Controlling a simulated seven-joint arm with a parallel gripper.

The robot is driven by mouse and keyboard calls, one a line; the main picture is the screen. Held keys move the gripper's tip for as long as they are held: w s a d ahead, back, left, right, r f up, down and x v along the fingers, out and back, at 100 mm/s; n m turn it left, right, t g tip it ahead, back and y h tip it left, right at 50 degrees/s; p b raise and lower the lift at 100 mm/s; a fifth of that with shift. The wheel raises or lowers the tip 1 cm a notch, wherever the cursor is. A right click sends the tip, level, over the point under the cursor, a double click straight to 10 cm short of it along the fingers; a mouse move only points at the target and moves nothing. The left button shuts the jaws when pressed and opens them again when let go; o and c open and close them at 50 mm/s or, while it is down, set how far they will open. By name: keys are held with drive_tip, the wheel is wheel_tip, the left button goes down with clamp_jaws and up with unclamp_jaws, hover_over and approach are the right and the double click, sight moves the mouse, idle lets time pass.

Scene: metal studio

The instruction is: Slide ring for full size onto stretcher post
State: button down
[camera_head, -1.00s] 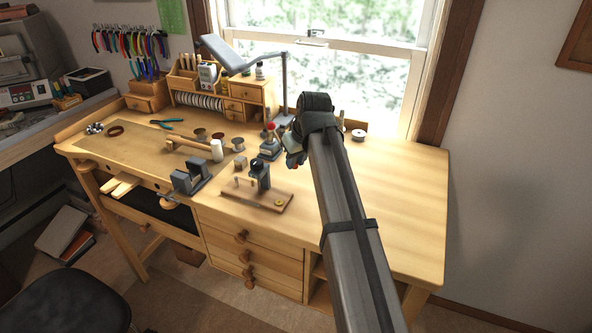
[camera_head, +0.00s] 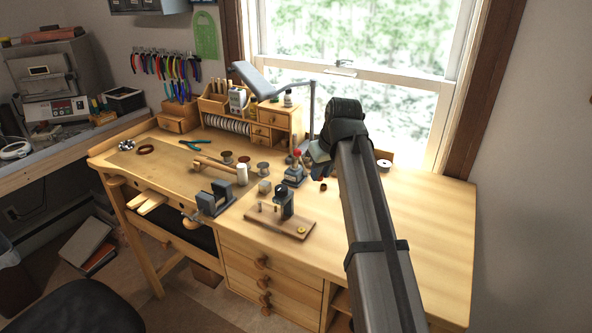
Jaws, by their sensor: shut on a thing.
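My gripper (camera_head: 317,155) hangs over the back right of the bench, mostly behind my own arm. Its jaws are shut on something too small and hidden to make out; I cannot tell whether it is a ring. A grey upright tool with a red knob (camera_head: 296,155) stands just left of the gripper; I cannot tell whether it bears the stretcher post. Nearer the front lies a wooden board (camera_head: 270,223) with small pegs, a dark upright block (camera_head: 285,203) and a yellow round piece (camera_head: 301,230). The gripper is behind and right of this board.
A small grey vise (camera_head: 215,199), a white cylinder (camera_head: 242,174) and several spools stand left of the board. A desk lamp (camera_head: 312,108) rises behind the gripper. A white spool (camera_head: 384,164) stands at the back right. The right of the bench top (camera_head: 435,225) is clear.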

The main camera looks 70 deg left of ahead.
wheel_tip(320, 180, up, 13)
hover_over(295, 134)
drive_tip(key=shift+w+d+f, duration=0.1)
drive_tip(key=shift+f, duration=1.15)
drive_tip(key=shift+d+f, duration=0.1)
drive_tip(key=shift+f, duration=1.15)
drive_tip(key=shift+f, duration=1.65)
